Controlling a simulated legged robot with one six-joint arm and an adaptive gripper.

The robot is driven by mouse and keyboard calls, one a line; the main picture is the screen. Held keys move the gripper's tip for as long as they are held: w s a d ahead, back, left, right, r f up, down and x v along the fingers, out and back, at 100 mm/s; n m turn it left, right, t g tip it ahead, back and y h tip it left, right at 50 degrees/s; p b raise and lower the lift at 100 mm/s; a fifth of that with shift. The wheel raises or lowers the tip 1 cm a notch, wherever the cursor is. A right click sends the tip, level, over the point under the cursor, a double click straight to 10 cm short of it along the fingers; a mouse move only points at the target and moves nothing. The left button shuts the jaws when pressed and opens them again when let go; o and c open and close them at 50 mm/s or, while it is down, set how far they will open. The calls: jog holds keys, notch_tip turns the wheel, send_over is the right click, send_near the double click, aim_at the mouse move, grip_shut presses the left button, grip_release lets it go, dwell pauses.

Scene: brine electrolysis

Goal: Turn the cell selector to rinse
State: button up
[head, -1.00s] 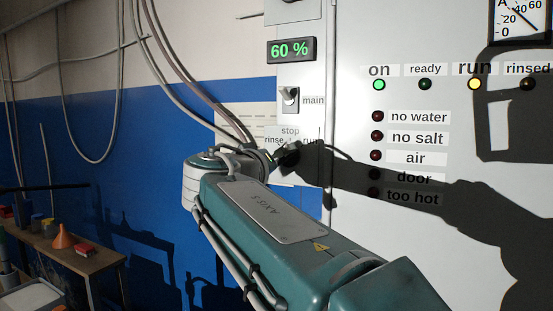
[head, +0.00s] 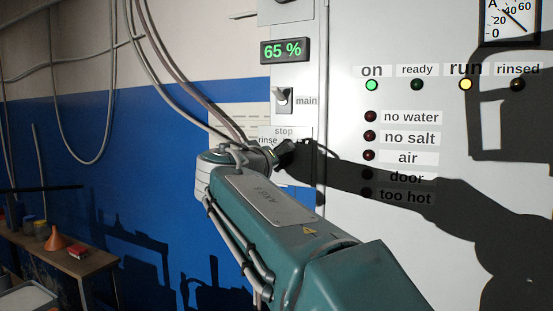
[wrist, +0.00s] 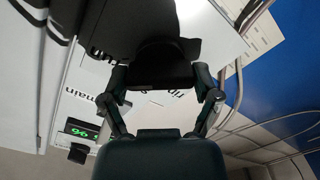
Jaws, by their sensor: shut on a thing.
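The cell selector sits on the narrow panel below the main switch, with a label plate (head: 284,132) that reads "stop" above and "rinse" on the left. In the head view my gripper (head: 284,153) is at the selector and hides most of it, so I cannot read which way it points. In the wrist view my gripper (wrist: 163,78) has its fingers shut on the dark selector knob (wrist: 160,52). Parts of the "run" and rinse labels show around it. The "run" lamp (head: 466,85) glows yellow and the "rinsed" lamp (head: 517,85) is dark.
The main switch (head: 284,99) is just above my gripper, below a green display (head: 285,51) reading 65 %. Grey cables (head: 190,90) hang left of the panel. A bench (head: 75,262) with an orange funnel (head: 56,240) stands at lower left.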

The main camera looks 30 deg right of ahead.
jog(key=shift+f, duration=0.2)
jog(key=n, duration=0.4)
jog(key=shift+w+f+n, duration=0.1)
jog(key=shift+n, duration=0.2)
jog(key=n, duration=1)
jog(key=shift+d+n, duration=0.1)
jog(key=shift+n, duration=0.3)
jog(key=n, duration=0.4)
jog(key=shift+n, duration=0.4)
jog(key=o, duration=0.9)
jog(key=shift+c, duration=0.2)
jog(key=shift+o, duration=0.5)
jog(key=shift+d, duration=0.2)
